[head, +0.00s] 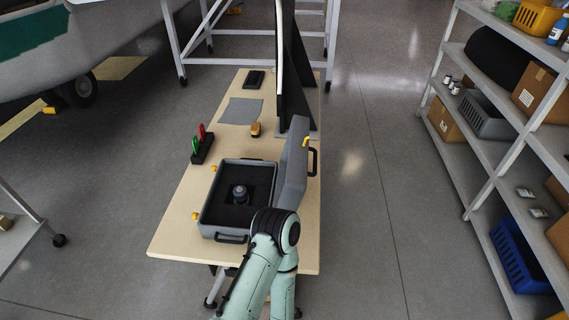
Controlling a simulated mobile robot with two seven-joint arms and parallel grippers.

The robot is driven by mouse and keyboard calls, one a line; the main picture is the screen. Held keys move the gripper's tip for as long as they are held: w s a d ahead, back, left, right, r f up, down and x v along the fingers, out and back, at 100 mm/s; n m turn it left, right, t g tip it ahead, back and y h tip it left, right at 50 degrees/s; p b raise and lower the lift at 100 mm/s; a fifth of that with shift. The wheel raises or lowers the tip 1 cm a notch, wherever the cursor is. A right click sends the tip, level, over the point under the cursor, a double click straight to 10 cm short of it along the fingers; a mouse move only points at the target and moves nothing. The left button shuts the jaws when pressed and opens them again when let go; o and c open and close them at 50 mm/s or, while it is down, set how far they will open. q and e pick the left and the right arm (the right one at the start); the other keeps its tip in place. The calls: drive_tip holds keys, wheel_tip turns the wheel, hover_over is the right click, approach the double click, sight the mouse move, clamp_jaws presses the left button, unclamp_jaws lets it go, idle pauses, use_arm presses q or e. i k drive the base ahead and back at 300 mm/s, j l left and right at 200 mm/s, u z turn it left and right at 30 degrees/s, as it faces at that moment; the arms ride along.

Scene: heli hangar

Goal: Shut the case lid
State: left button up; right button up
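The grey case (205,207) lies open on the wooden table, with dark foam inside. A small dark round part with a bluish top (240,193) sits in the middle of the foam. The case lid (293,172) stands up steeply along the case's right side, leaning slightly right. A yellow latch (306,142) shows at its top. More yellow latches (195,216) are on the case's left side. One of my arms, bent at a black joint, covers the case's near right corner and the lid's lower end. Neither gripper is in view.
The table (175,233) also holds a rack with red and green tools (202,147), a brush (256,129), a grey cloth (241,111), a dark box (255,78) and a tall upright panel (295,80). Shelves (480,125) stand at right. Floor between is clear.

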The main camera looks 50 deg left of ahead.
sight(290, 185)
drive_tip(key=i+u, duration=0.15)
drive_tip(key=u, duration=0.25)
drive_tip(key=i+l+u, duration=0.1)
drive_tip(key=u, duration=0.3)
drive_tip(key=i+l+u, duration=0.1)
drive_tip(key=u, duration=0.3)
drive_tip(key=i+l+u, duration=0.1)
drive_tip(key=u, duration=0.3)
drive_tip(key=i+l+u, duration=0.2)
drive_tip(key=u, duration=0.15)
drive_tip(key=i+l+u, duration=0.1)
drive_tip(key=l+u, duration=0.3)
